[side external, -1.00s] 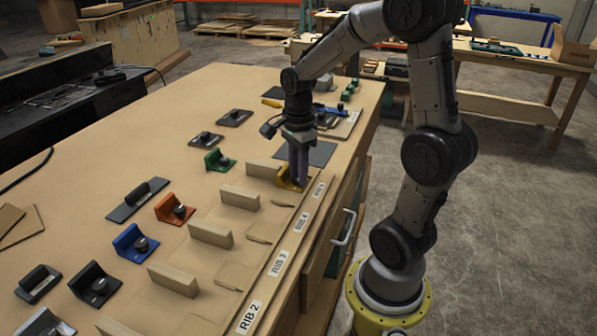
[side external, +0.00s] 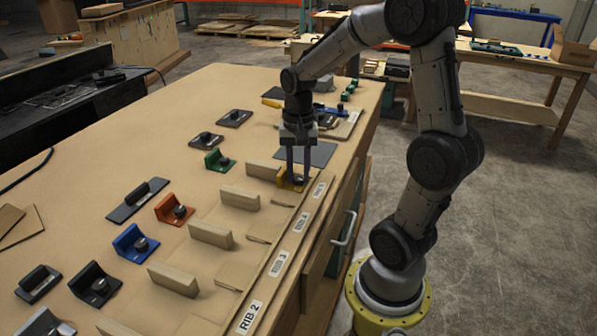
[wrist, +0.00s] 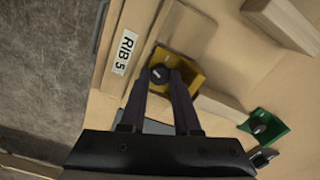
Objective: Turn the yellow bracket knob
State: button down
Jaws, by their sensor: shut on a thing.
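The yellow bracket (side external: 284,180) sits near the right edge of the table, by the far end of the labelled strip. It also shows in the wrist view (wrist: 187,72), next to the label RIB 5. Its dark round knob (wrist: 159,74) is between my fingertips in the wrist view. My gripper (side external: 299,180) points down at the bracket and is shut on the knob; it also shows in the wrist view (wrist: 166,80). The fingers hide part of the knob and bracket in the side view.
Wooden blocks (side external: 240,197) stand in a row left of the labelled strip (side external: 280,262). A green bracket (side external: 216,160), an orange bracket (side external: 170,208) and a blue bracket (side external: 131,242) stand further left. A dark flat plate (side external: 316,153) lies just behind my gripper.

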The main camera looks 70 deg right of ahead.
jog(key=n, duration=0.6)
jog(key=shift+f, duration=0.15)
jog(key=n, duration=0.5)
jog(key=shift+n, duration=0.4)
jog(key=n, duration=0.5)
jog(key=shift+s+n, duration=0.1)
jog(key=shift+n, duration=0.2)
jog(key=n, duration=0.5)
jog(key=shift+n, duration=0.3)
jog(key=c, duration=0.9)
grip_release()
